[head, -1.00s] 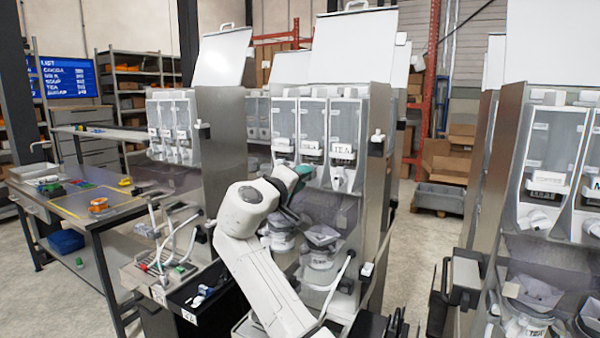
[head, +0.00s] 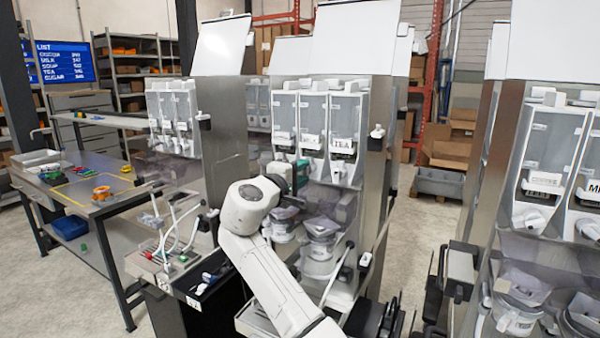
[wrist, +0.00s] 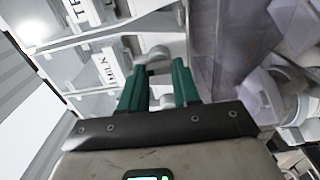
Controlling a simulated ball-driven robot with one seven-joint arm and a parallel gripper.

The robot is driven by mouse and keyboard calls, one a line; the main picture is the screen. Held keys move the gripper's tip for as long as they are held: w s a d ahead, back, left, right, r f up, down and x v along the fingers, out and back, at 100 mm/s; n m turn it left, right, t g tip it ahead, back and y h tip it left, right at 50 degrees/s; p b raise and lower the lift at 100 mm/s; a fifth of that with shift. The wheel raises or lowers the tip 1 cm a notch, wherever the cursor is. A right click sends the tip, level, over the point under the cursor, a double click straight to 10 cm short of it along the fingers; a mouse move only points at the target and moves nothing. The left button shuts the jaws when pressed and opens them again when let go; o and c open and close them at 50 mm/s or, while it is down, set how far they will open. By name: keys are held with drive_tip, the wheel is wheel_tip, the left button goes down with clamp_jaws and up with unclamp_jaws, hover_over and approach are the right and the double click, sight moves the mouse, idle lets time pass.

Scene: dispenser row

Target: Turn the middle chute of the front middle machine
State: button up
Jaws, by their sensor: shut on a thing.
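The front middle machine (head: 376,200) has three clear canisters side by side with labels and white chutes below. The middle label (head: 311,142) reads MILK in the wrist view (wrist: 108,66), and the right one reads TEA (head: 342,145). My gripper (head: 301,168), with teal fingers, is at the front of the machine below the middle label. In the wrist view, my gripper (wrist: 158,85) has one finger on each side of the white middle chute (wrist: 158,56) and is shut on it. The arm and fingers hide this chute in the head view.
Cups and funnels stand behind a clear shield (head: 330,203) below the chutes. Another machine (head: 540,180) is close on the right, and one (head: 215,120) is on the left. A workbench (head: 90,190) is at the far left.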

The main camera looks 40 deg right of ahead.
drive_tip(key=o, duration=1.1)
drive_tip(key=shift+f, duration=0.1)
drive_tip(key=shift+c, duration=0.2)
drive_tip(key=shift+f, duration=0.1)
